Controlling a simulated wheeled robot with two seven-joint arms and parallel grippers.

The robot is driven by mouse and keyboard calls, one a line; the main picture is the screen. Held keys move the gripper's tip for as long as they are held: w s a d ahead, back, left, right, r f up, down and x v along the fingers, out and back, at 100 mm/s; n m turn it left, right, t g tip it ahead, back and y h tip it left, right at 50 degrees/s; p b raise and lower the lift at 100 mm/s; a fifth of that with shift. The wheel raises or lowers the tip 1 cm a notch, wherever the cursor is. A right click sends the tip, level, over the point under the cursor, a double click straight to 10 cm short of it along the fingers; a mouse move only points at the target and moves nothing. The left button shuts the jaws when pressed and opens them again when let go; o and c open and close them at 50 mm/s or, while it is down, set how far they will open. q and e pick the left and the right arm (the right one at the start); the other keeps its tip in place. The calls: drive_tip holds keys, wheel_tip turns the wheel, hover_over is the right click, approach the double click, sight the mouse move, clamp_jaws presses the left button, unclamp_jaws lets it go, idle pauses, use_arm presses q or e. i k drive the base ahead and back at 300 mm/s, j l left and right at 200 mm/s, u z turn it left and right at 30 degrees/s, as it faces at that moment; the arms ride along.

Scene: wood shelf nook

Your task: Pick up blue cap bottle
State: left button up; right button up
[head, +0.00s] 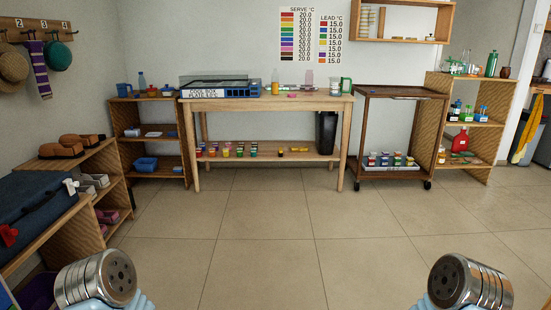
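A small bluish bottle (141,82) stands upright on the top of the low wooden shelf at the back left; its top looks blue, but it is too small to be sure. Other small containers with blue parts (456,107) stand on the middle level of the wooden shelf at the right; their caps are hard to make out. Rounded metal parts of my two arms show at the bottom left and bottom right. Neither gripper's fingers are in view. Both arms are far from the shelves, with open floor between.
A wooden table (270,103) stands at the back centre, with a dark cart (401,93) to its right. The tiled floor (270,235) in the middle is clear.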

sight(274, 76)
drive_tip(key=i+u, duration=0.1)
drive_tip(key=i, duration=2.55)
